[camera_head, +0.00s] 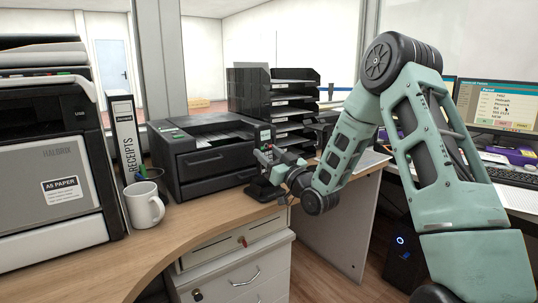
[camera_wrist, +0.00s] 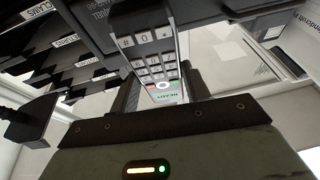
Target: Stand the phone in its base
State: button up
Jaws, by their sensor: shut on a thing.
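The phone (camera_wrist: 152,55) is a dark cordless handset with pale keys and a small lit screen reading READY, seen close up in the wrist view. My gripper (camera_wrist: 163,80) is shut on it, with a dark finger on either side of its screen end. In the head view my gripper (camera_head: 268,157) is beside the front right of the black printer, above the counter. The dark base (camera_head: 262,193) sits on the counter's right end, just below my gripper.
The black printer (camera_head: 205,155) stands close left of my gripper. Black letter trays (camera_head: 272,95) rise behind. A white mug (camera_head: 144,205) and a receipts binder (camera_head: 126,135) stand farther left. The counter (camera_head: 190,232) is clear in front of the printer.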

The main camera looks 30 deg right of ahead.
jog(key=shift+f+t+b, duration=0.25)
jog(key=shift+t+b, duration=0.05)
jog(key=shift+b, duration=1)
jog(key=shift+s+b, duration=0.25)
jog(key=shift+b, duration=0.05)
dwell(0.4)
jog(key=shift+f, duration=0.3)
jog(key=shift+f+b, duration=0.65)
jog(key=shift+b, duration=0.25)
jog(key=shift+f+b, duration=0.7)
jog(key=shift+b, duration=0.25)
dwell(1.0)
jog(key=shift+f+b, duration=0.35)
jog(key=shift+b, duration=0.05)
jog(key=shift+f, duration=0.2)
jog(key=o, duration=1.2)
jog(key=shift+c, duration=0.2)
